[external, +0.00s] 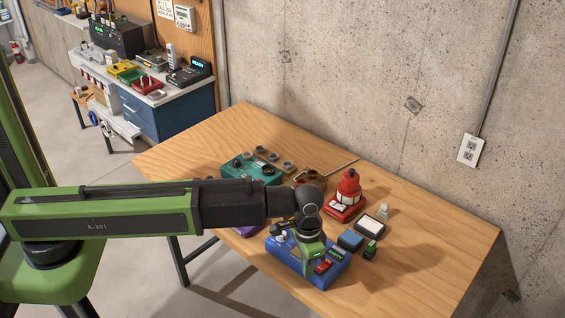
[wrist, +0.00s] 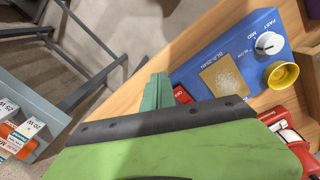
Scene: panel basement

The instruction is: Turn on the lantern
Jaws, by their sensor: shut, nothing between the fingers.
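The lantern (external: 349,187) is most likely the red and white lamp on a red base with pale switches, standing upright on the wooden table. Whether it is lit cannot be told. My gripper (external: 318,262) is shut and empty, over the blue box (external: 291,268), left of and nearer than the lantern and apart from it. In the wrist view my green fingertips (wrist: 157,92) are together beside a small red part (wrist: 182,95) at the blue box's edge. A red object (wrist: 288,128) at the right of that view is partly cut off; I cannot tell what it is.
A teal box (external: 250,168) with knobs stands farther back. A small blue block (external: 350,240), a pale-topped pad (external: 370,226) and a dark green block (external: 370,250) lie between the blue box and the right side. The table's right part (external: 440,235) is clear.

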